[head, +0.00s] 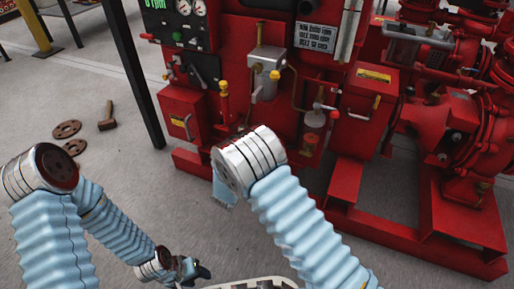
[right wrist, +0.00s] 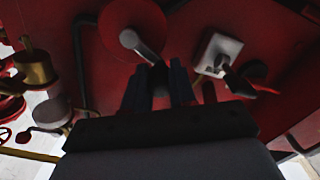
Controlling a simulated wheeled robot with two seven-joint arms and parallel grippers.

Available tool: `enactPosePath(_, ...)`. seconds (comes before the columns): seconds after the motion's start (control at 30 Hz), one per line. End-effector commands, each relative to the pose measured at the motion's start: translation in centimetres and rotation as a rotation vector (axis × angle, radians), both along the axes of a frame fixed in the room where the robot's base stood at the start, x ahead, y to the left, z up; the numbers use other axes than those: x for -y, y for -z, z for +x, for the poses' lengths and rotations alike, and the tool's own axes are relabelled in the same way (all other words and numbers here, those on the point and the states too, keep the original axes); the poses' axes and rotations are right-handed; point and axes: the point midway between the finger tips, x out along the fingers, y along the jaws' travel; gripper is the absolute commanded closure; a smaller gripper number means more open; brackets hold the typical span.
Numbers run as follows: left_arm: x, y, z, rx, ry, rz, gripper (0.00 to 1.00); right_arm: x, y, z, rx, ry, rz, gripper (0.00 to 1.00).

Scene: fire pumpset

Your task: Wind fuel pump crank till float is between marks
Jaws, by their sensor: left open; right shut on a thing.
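In the right wrist view the crank's grey arm (right wrist: 146,48) sticks out from a round red disc (right wrist: 131,24) on the red pump body. My right gripper (right wrist: 158,78) is shut on the crank's handle end, which is mostly hidden between the dark fingers. In the head view my right arm covers that gripper and the crank. My left gripper (head: 196,268) is open and empty, low over the floor and away from the pumpset. A pale upright tube (head: 348,30) stands on the red panel; I cannot make out a float or marks.
The red pumpset (head: 345,190) fills the right, with a gauge panel (head: 183,30) at its top left. A grey plate with a dark lever (right wrist: 218,52) is close right of the right gripper. A hammer (head: 107,117) and flanges (head: 67,129) lie on the floor, left.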

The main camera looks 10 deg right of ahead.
Motion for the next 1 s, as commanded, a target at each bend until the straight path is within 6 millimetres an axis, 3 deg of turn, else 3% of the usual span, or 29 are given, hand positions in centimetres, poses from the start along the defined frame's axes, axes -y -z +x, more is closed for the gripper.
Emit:
enactPosePath(0.03,0.0,0.0,0.0,0.0,0.0,0.0,0.49,0.0,0.0,0.0,0.001,0.0,-0.002,1.0)
enactPosePath(0.07,0.0,0.0,0.0,0.0,0.0,0.0,0.49,0.0,0.0,0.0,0.001,0.0,-0.002,0.73)
enactPosePath(0.23,0.0,0.0,0.0,0.0,0.0,0.0,0.49,0.0,0.0,0.0,0.0,0.001,-0.001,0.49)
enactPosePath(0.63,0.0,-0.2,0.0,0.0,0.0,0.0,0.49,-0.7,0.0,-1.0,-0.001,0.0,-0.002,0.49)
enactPosePath(1.0,0.0,-0.9,0.0,-0.002,0.001,0.0,0.49,-5.5,0.0,-8.0,-0.002,-0.003,-0.002,0.49)
